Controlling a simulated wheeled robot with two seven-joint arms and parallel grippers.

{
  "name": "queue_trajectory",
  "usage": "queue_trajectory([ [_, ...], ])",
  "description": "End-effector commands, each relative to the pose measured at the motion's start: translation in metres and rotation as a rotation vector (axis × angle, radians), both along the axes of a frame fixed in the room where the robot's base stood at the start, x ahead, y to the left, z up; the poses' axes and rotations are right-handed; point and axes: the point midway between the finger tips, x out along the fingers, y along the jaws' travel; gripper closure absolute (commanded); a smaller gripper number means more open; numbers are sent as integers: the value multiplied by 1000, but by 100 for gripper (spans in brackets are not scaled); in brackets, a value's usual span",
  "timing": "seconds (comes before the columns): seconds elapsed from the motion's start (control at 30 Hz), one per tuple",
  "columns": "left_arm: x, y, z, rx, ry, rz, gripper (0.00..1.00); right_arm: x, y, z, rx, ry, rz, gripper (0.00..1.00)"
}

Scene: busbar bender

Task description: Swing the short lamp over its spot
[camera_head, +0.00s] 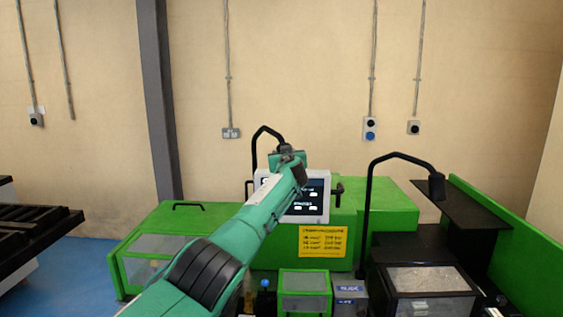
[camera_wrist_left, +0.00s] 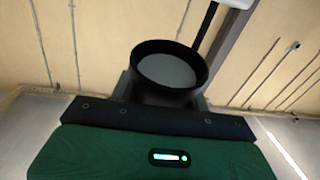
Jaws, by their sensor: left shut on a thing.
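The short lamp (camera_head: 254,148) is a thin black bent post standing behind the green machine, left of the screen. Its neck curves over to the right, and its head end is at my left gripper (camera_head: 289,152). In the left wrist view the lamp's round black head (camera_wrist_left: 170,72), with a grey face, sits directly in front of the gripper's green body. My left gripper is shut on this head. The arm and gripper hide the lamp head in the head view. The spot under the lamp cannot be made out. My right gripper is not in view.
A taller black lamp (camera_head: 368,205) stands at the right, its head (camera_head: 436,186) hanging over the machine's right side. A screen (camera_head: 313,196) is just behind my left forearm. A yellow label (camera_head: 323,241) is on the green machine (camera_head: 370,192). Open air lies above the machine.

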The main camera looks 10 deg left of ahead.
Motion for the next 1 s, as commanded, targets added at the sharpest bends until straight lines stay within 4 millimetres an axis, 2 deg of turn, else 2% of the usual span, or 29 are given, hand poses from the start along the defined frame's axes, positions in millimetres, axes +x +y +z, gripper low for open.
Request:
queue_trajectory([
  [0.03,0,0,-1,-1,-1,8,95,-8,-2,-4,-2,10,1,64],
  [0.17,-1,1,0,0,-3,24,95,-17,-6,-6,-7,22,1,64],
  [0.67,-1,1,-2,0,-2,32,95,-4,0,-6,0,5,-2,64],
  [0.7,-1,1,-2,0,-2,31,48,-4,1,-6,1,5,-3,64],
  [0.8,-1,1,-2,1,-2,31,33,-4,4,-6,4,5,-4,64],
  [1.0,-1,1,-2,3,-3,31,33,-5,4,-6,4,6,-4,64],
])
